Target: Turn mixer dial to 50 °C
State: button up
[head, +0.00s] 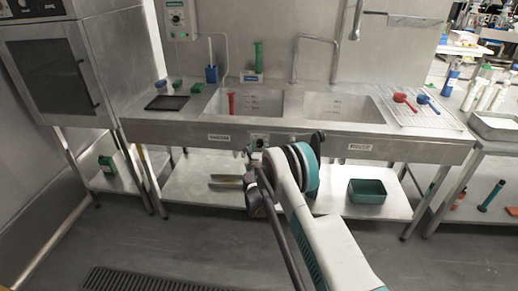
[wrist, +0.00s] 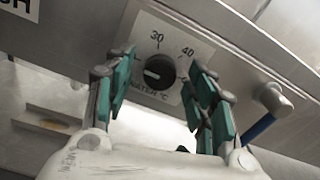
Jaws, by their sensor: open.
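The dial is a black round knob (wrist: 160,72) on a white plate (wrist: 178,47) on the sink's front panel. The plate reads 30, 40 and "WATER °C"; no 50 shows, and part of the plate is hidden by my fingers. The knob's white mark points to the left, away from the 40. My gripper (wrist: 163,78) is open, with one green-padded finger on each side of the knob. I cannot tell whether either finger touches it. In the head view my gripper (head: 256,153) is at the sink front, and my arm hides part of that area.
A grey fitting (wrist: 272,99) with a blue hose sticks out right of the dial, close to my right finger. The steel sink counter (head: 180,130) is above, and a lower shelf (head: 325,202) holds a green bin (head: 367,191). The floor in front is mostly clear.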

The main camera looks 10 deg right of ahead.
jog(key=c, duration=1.1)
jog(key=shift+o, duration=0.2)
